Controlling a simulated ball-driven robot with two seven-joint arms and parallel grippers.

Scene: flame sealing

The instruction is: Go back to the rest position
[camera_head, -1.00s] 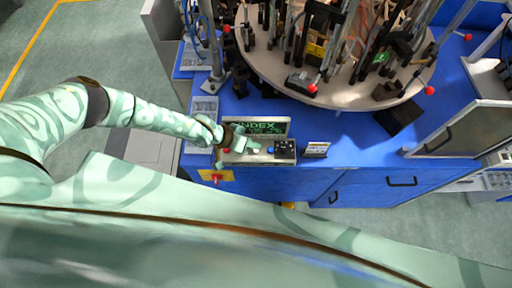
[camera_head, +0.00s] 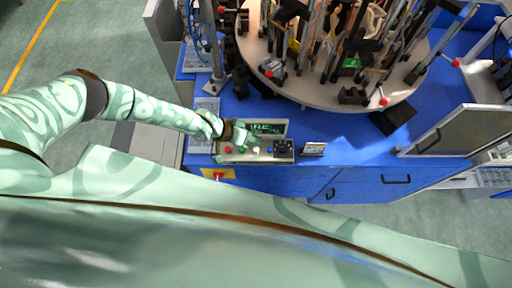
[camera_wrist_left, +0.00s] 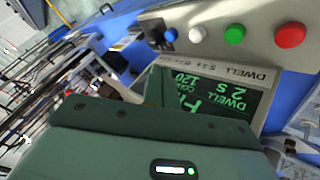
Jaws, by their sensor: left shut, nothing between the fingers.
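My left arm comes in from the left in the head view. Its gripper (camera_head: 252,138) is shut and empty, over the control box near the display and row of buttons. In the wrist view my green gripper body fills the bottom and covers part of the display (camera_wrist_left: 208,98); the fingertips cannot be made out there. The display shows green text with "DWELL". The box carries a red button (camera_wrist_left: 290,35), a green button (camera_wrist_left: 235,35), a white button (camera_wrist_left: 197,33) and a blue one (camera_wrist_left: 170,35). My right gripper is not in view.
A round turntable (camera_head: 315,98) with several rods and fixtures stands on the blue bench (camera_head: 330,135) beyond the control box (camera_head: 230,158). A yellow plate with a red knob (camera_head: 218,175) sits at the front edge.

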